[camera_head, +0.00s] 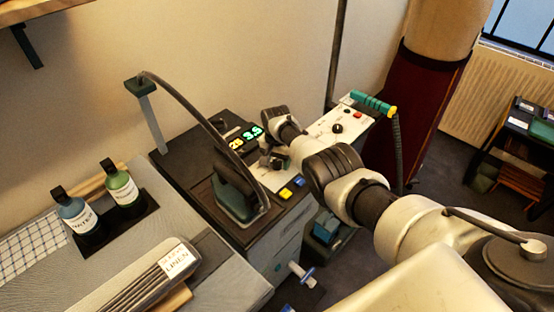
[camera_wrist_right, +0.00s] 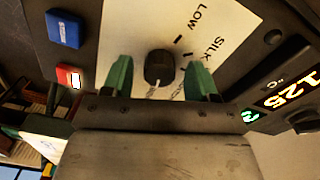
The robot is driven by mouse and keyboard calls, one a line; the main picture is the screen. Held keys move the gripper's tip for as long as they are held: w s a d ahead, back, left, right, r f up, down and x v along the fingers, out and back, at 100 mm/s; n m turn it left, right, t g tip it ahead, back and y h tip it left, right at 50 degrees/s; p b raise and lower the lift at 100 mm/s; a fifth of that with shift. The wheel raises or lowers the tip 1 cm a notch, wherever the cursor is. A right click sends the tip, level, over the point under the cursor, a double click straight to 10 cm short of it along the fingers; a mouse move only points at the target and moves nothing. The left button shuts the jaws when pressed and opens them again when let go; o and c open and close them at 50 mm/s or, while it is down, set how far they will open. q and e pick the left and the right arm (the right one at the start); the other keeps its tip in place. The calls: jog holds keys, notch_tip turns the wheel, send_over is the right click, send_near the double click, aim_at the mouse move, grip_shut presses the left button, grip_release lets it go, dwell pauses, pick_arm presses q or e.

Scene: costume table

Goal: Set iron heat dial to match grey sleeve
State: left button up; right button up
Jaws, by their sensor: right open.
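The black heat dial (camera_wrist_right: 160,67) sits on a cream plate marked LOW and SILK in the right wrist view; a further label is partly hidden. My right gripper (camera_wrist_right: 159,72) is open, with one green finger on each side of the dial and gaps showing between. In the head view my right gripper (camera_head: 272,160) is over the iron station's front panel and hides the dial. A lit display (camera_head: 245,138) stands beside it; in the wrist view it shows 125 °C (camera_wrist_right: 283,88). The grey sleeve (camera_head: 128,284) lies at lower left, with a tag (camera_head: 177,261) reading LINEN. My left gripper is out of view.
A dark green iron (camera_head: 235,200) stands on the station left of my right gripper, its hose arching above. Two bottles (camera_head: 122,188) stand at left. A white panel with a knob (camera_head: 337,128) is behind my arm.

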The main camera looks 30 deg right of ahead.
aim_at(277, 161)
notch_tip(277, 161, up, 6)
jog(key=p, duration=0.3)
jog(key=shift+r, duration=2.4)
